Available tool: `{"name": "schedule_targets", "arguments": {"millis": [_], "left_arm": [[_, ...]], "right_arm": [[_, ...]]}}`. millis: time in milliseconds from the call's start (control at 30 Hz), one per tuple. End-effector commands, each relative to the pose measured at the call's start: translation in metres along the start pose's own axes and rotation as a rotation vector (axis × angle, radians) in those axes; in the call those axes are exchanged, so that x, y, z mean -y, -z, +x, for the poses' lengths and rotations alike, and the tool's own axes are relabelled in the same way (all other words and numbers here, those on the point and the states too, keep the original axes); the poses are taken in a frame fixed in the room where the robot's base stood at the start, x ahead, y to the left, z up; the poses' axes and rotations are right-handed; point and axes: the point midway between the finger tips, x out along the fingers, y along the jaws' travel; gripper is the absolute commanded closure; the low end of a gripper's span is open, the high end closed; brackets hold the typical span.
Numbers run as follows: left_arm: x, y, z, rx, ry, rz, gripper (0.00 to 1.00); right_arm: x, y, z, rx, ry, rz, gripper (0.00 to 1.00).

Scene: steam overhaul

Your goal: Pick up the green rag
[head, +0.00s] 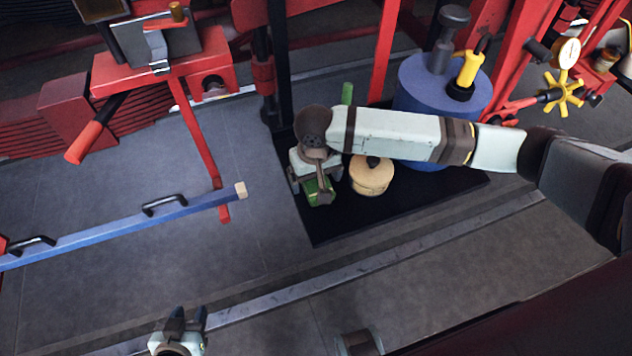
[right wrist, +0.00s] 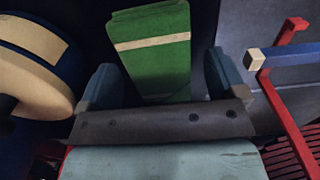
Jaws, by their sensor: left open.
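The green rag (right wrist: 150,65) is a folded green piece with a pale stripe across it. In the right wrist view it lies just ahead of and between the two fingers of my right gripper (right wrist: 161,72), with a dark gap on each side. In the head view part of the rag (head: 319,196) shows on the black mat under my right gripper (head: 314,185); the rest is hidden by the gripper. The right gripper is open and points down. My left gripper (head: 181,322) is open and empty over the floor at the bottom edge.
A cream round pot (head: 371,178) and a blue drum (head: 412,92) with a yellow-handled tool (head: 470,68) stand on the black mat (head: 410,208) close by. A blue bar (head: 110,232) and red stand (head: 200,140) are at left. The floor between is clear.

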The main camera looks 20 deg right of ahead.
Motion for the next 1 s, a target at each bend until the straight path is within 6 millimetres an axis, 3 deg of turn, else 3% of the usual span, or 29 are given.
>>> {"name": "schedule_targets", "arguments": {"millis": [33,200,667,867,1000], "left_arm": [[0.000,-0.001,0.000,0.001,0.000,0.000,0.57],[0.000,-0.002,0.000,0.004,0.000,0.000,0.57],[0.000,-0.003,0.000,0.005,0.000,0.000,0.57],[-0.001,-0.001,-0.001,0.004,-0.001,0.000,0.57],[-0.001,0.001,-0.001,0.002,-0.001,-0.001,0.57]], "right_arm": [[0.000,0.000,0.000,0.000,0.000,0.000,0.22],[0.000,0.000,0.000,0.000,0.000,0.000,0.60],[0.000,0.001,-0.011,-0.001,0.002,0.000,0.60],[0.001,0.001,-0.046,-0.004,0.003,-0.002,0.60],[0.001,0.001,-0.085,-0.004,0.003,-0.001,0.60]]}}
